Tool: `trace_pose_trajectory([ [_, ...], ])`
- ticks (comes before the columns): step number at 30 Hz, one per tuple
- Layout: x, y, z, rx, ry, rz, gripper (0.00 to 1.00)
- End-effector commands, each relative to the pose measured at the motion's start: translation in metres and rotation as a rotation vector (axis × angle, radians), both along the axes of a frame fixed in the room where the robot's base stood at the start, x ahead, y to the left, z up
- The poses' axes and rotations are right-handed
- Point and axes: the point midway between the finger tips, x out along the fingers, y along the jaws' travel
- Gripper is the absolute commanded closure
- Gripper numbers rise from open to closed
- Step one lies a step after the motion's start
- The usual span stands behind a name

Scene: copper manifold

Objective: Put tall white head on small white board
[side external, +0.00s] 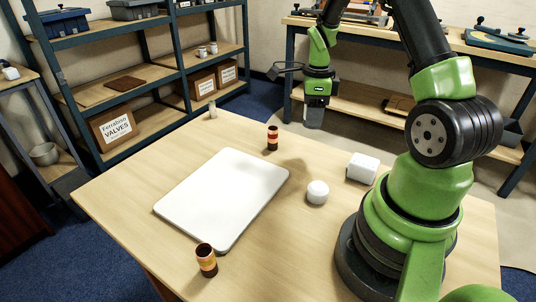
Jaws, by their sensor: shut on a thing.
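A white board (225,197) with rounded corners lies flat on the table, left of centre. My gripper (314,108) points down, high up and to the right of the board's far end. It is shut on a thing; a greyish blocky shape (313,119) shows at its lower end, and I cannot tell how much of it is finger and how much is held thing. A small pale upright piece (212,111) stands near the table's far corner. A white rounded piece (317,192) and a white block (362,168) stand right of the board. I cannot tell which piece is the tall white head.
A red-and-dark cylinder (272,138) stands beyond the board, and a copper-and-dark one (206,260) stands near its front corner. The wooden table (130,180) is clear left of the board. Shelving (120,90) and a workbench (460,65) stand behind.

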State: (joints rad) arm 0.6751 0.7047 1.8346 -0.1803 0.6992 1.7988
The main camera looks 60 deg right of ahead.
Motion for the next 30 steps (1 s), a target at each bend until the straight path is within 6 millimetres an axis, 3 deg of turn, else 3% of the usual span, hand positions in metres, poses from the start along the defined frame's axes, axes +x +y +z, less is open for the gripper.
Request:
trace_pose_trajectory([
  [4,0.015,0.015,0.003,-0.001,0.000,0.134,0.75],
  [7,0.037,0.041,0.004,-0.001,0.000,0.346,0.75],
  [15,0.088,0.147,0.011,-0.001,0.000,1.102,0.75],
  [21,0.099,0.204,0.015,0.000,0.000,1.472,0.75],
  [25,0.100,0.219,0.008,0.003,0.004,1.567,0.75],
  [30,0.100,0.220,-0.024,0.006,0.006,1.581,0.75],
])
